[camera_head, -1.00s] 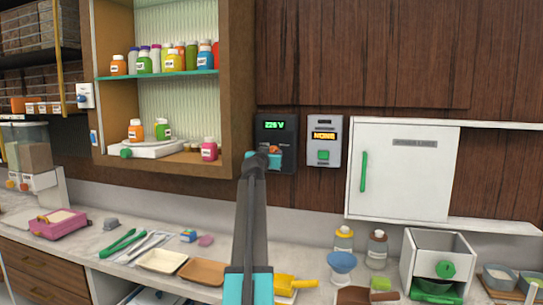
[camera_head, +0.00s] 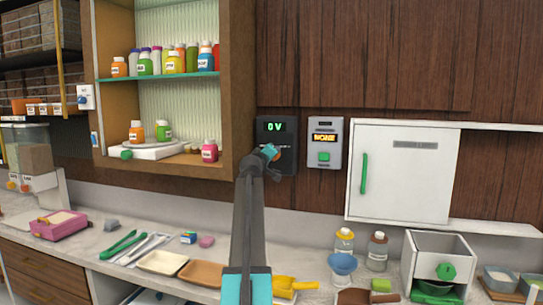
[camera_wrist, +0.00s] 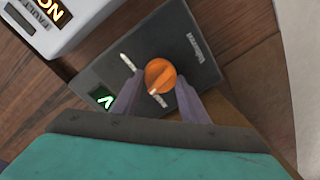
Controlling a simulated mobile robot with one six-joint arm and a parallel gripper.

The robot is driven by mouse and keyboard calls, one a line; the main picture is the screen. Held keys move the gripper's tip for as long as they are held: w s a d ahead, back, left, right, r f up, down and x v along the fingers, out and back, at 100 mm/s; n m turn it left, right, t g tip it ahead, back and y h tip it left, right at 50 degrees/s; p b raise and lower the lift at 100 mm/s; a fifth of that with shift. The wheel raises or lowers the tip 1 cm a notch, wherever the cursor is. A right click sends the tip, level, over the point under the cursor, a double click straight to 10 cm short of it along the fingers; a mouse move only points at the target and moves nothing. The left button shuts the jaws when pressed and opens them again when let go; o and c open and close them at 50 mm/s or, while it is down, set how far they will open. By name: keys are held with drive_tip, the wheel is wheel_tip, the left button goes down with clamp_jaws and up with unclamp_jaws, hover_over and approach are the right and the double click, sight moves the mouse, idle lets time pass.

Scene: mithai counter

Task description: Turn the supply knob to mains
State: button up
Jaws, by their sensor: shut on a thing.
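The supply panel (camera_head: 272,128) is a dark box on the wooden wall, right of the open cabinet. Its green display reads "0 V". The orange supply knob (camera_wrist: 160,76) shows in the wrist view, with a pale pointer mark and white marks around it on the panel (camera_wrist: 190,48). My gripper (camera_head: 270,152) is at the panel's lower part in the head view and covers most of the knob there. In the wrist view my gripper's fingers (camera_wrist: 160,100) lie on both sides of the knob, shut on it, and appear rotated relative to the panel.
A white cupboard (camera_head: 400,172) with a green handle is farther right. The cabinet side (camera_head: 237,90) is close on the left. Trays and tools lie on the counter below.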

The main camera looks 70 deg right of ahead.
drive_tip(key=shift+w+n+g+p, duration=0.1)
drive_tip(key=shift+n+g+p, duration=0.5)
drive_tip(key=shift+n, duration=2.3)
drive_tip(key=shift+t, duration=0.3)
drive_tip(key=o, duration=1.1)
drive_tip(key=shift+c, duration=0.2)
drive_tip(key=shift+a+f, duration=0.1)
drive_tip(key=shift+a, duration=0.05)
drive_tip(key=a+b, duration=0.3)
drive_tip(key=a, duration=1)
drive_tip(key=shift+s+a+r, duration=0.25)
drive_tip(key=shift+s+r, duration=0.2)
